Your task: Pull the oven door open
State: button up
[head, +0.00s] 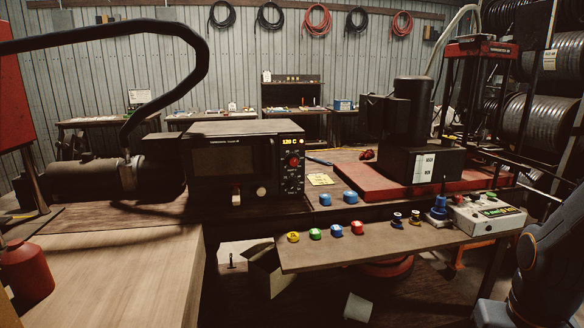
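The oven (284,150) is a dark box on the workbench, left of centre in the head view. Its front has a dark window in the door (222,163), which looks shut. A control panel on its right side shows a yellow reading of 120 C and a red knob. A small pale block (236,195) and a round pale knob (261,192) show low on the front; I cannot tell which, if either, is the door's handle. My gripper is not in view; a blue-grey link of my arm shows at the lower right.
A cylindrical machine part (90,180) with a thick black hose lies left of the oven. A shelf (390,243) with coloured caps and a control box (490,214) juts out at the front right. A red base (370,188) holds a black machine. A wooden top (110,265) fills the lower left.

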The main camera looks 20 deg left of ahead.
aim_at(221, 159)
jog(key=u, duration=1.4)
jog(key=k, duration=0.5)
jog(key=z, duration=0.9)
jog(key=i, duration=1.45)
jog(key=u, duration=0.6)
